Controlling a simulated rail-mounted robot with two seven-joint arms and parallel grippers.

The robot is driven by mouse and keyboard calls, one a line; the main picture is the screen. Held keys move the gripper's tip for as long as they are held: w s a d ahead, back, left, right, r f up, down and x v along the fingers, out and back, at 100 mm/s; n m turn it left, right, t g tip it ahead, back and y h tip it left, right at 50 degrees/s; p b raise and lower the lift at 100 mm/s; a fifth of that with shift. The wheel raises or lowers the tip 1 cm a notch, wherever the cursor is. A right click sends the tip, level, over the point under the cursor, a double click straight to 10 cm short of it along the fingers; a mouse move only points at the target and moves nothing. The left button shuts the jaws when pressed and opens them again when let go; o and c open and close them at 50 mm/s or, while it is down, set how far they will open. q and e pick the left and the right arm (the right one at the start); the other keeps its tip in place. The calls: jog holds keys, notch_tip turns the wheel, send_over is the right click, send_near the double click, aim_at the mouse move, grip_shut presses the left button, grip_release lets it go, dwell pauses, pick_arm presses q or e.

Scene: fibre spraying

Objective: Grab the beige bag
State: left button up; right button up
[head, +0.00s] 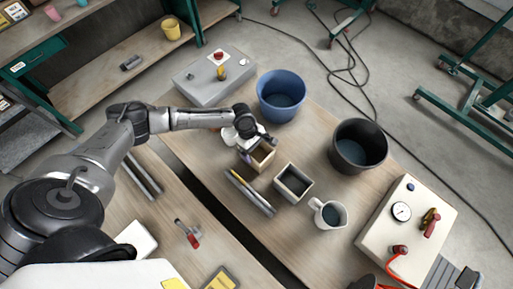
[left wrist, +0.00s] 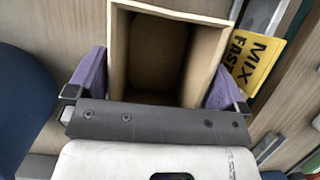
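The beige bag (head: 263,159) is an open-topped, box-like tan container standing on the wooden table in the head view. It fills the upper middle of the left wrist view, where its pale rim (left wrist: 116,55) and empty-looking brown inside show. My left gripper (head: 250,142) is at the bag, coming from its far side. In the left wrist view its purple fingers (left wrist: 157,80) are spread wide, one on each side of the bag. They are very close to its walls; I cannot tell if they press on them. My right gripper is not clearly in view.
A grey open box (head: 293,182), a white jug (head: 328,214), a blue bucket (head: 281,95) and a black bucket (head: 358,146) stand around the bag. A yellow "MIX FAST" label (left wrist: 254,62) is close beside it. A gauge panel (head: 405,225) is at the right.

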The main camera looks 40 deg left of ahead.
pick_arm(q)
jog(key=c, duration=1.3)
jog(key=shift+r+b, duration=0.45)
jog(key=shift+r, duration=4.7)
jog(key=shift+r, duration=0.15)
